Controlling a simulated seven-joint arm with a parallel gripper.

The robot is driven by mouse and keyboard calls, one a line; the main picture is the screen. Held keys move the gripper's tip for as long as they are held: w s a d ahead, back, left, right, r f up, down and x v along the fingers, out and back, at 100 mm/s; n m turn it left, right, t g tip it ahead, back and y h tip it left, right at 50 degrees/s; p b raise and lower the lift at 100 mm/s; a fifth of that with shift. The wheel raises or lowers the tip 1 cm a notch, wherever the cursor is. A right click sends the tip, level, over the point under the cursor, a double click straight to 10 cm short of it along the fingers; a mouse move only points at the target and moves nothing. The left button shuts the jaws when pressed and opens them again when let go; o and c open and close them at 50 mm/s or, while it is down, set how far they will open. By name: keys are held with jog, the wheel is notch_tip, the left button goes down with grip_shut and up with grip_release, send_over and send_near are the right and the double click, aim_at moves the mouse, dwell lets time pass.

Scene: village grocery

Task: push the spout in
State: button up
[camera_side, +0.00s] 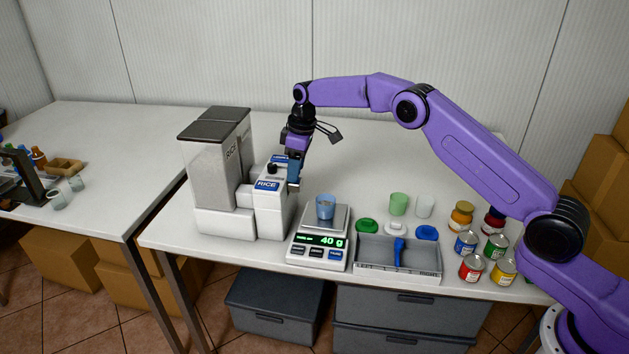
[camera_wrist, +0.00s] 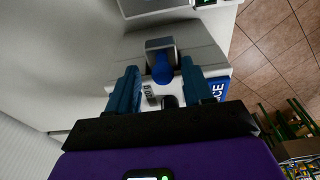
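The white rice dispenser (camera_side: 270,212) stands on the table, with a clear, grey-lidded bin marked RICE (camera_side: 208,172) behind it. My gripper (camera_side: 293,182) points down at the dispenser's right side. In the wrist view its two blue fingers (camera_wrist: 159,67) are apart. Between them, in that view, shows the spout, a grey metal piece (camera_wrist: 160,43) with a blue part (camera_wrist: 162,72). I cannot tell whether a finger touches it. In the side view the spout is hidden behind my gripper. A blue cup (camera_side: 325,208) stands on the scale (camera_side: 318,252), which reads 40 g.
Right of the scale is a grey tray (camera_side: 375,264) with a blue tool. Behind it are green and clear cups (camera_side: 398,204) and coloured lids (camera_side: 427,233). Several cans and jars (camera_side: 472,268) stand at the right. The table behind the dispenser is clear.

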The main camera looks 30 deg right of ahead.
jog(key=shift+s+a, duration=0.1)
jog(key=shift+a, duration=0.3)
jog(key=shift+r, duration=0.65)
jog(key=shift+d+r, duration=0.2)
jog(key=shift+r, duration=2.6)
